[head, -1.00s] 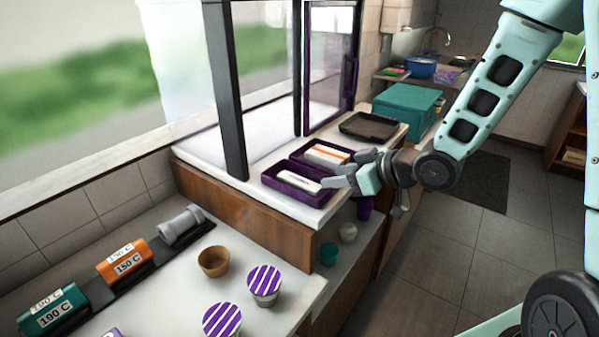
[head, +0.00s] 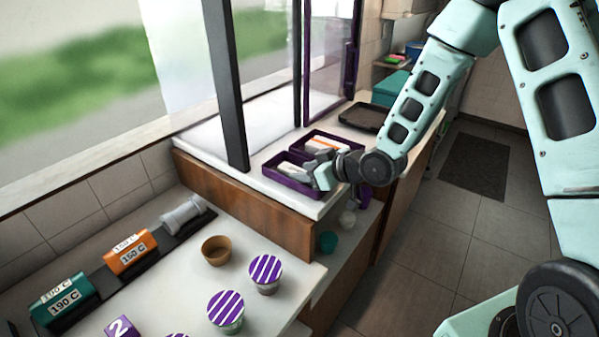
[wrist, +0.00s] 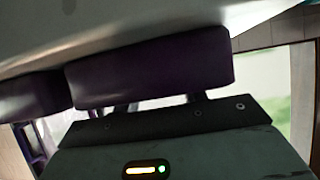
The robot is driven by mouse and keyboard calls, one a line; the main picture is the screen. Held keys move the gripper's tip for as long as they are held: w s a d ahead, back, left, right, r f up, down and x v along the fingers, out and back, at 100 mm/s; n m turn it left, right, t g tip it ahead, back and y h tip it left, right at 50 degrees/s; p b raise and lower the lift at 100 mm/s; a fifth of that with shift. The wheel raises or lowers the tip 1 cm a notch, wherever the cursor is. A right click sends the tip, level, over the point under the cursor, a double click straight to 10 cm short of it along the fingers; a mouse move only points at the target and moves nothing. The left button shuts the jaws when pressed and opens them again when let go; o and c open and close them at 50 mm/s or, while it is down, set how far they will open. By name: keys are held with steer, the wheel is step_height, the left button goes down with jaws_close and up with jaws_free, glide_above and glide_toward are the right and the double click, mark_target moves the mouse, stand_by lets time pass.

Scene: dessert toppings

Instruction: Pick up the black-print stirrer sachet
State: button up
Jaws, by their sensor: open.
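The black-print stirrer sachet (head: 297,171), a pale packet, lies in the near purple tray (head: 272,178) on the raised counter. Its print is too small to read, and my gripper hides its right part. My gripper (head: 318,178) is open at the right end of this tray, low beside the sachet. Whether the fingers touch the sachet cannot be told. In the wrist view, the gripper's body fills the lower part, and purple tray walls (wrist: 150,70) show close by. The sachet cannot be made out there.
A second purple tray (head: 345,137) directly behind holds an orange-print packet (head: 325,145). A dark tray (head: 362,117) lies farther back. A glass screen with a dark post (head: 225,90) stands left. Striped-lid cups (head: 265,272) and a brown cup (head: 216,250) stand on the lower counter.

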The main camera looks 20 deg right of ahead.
steer(key=c, duration=0.7)
